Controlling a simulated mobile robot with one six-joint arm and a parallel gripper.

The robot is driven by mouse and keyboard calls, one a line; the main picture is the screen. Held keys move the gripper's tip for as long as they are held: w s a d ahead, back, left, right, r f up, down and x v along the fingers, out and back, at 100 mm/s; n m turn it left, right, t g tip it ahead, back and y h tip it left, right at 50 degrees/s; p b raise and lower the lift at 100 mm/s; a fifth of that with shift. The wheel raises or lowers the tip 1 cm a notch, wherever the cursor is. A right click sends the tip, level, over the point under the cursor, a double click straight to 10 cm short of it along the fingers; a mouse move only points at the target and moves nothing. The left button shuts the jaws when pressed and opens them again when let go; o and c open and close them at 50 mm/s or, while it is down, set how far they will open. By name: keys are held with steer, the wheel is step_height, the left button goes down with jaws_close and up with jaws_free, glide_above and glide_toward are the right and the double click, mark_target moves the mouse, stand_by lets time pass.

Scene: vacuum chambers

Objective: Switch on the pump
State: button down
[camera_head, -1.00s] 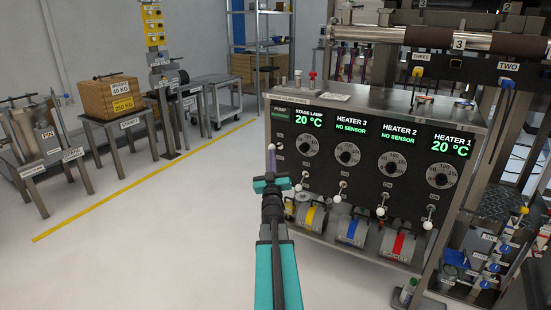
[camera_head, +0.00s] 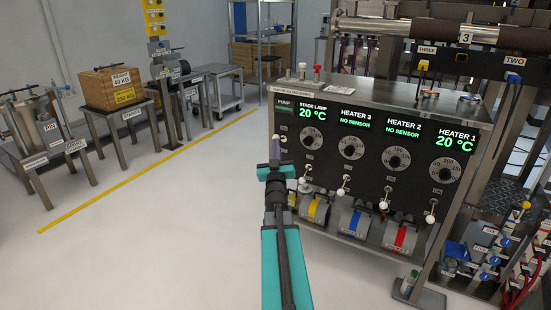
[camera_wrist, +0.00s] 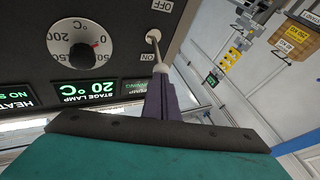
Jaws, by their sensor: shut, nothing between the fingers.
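The pump display (camera_head: 284,106) is at the left end of the control panel and shows small green text. In the wrist view the display (camera_wrist: 136,88) is upside down and partly covered, its text ending in "NNING". The pump switch (camera_wrist: 154,45) is a metal toggle with a white tip, between an OFF and an ON label. Its lever points toward the ON side. My gripper (camera_wrist: 161,76) is shut and empty, its purple fingertips at the white tip; I cannot tell whether they touch. In the head view my gripper (camera_head: 275,150) is before the panel's left edge and hides the switch.
The control panel (camera_head: 365,185) also carries stage lamp and heater dials with their own toggles close to the right. Floor to the left is open up to a yellow line (camera_head: 150,176); stands and a wooden box (camera_head: 112,88) are beyond.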

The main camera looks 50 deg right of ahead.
steer(key=p+v, duration=0.2)
steer(key=v, duration=0.4)
steer(key=shift+s+a+r, duration=0.2)
steer(key=shift+s+r, duration=0.05)
steer(key=p, duration=0.4)
steer(key=shift+s+a+f+p, duration=0.1)
steer(key=shift+s+a+p, duration=0.15)
steer(key=shift+p, duration=0.1)
steer(key=p+v, duration=0.1)
steer(key=p, duration=0.5)
steer(key=shift+s+a, duration=0.15)
steer(key=shift+a, duration=0.15)
steer(key=shift+p+v, duration=2.5)
steer(key=shift+v, duration=0.05)
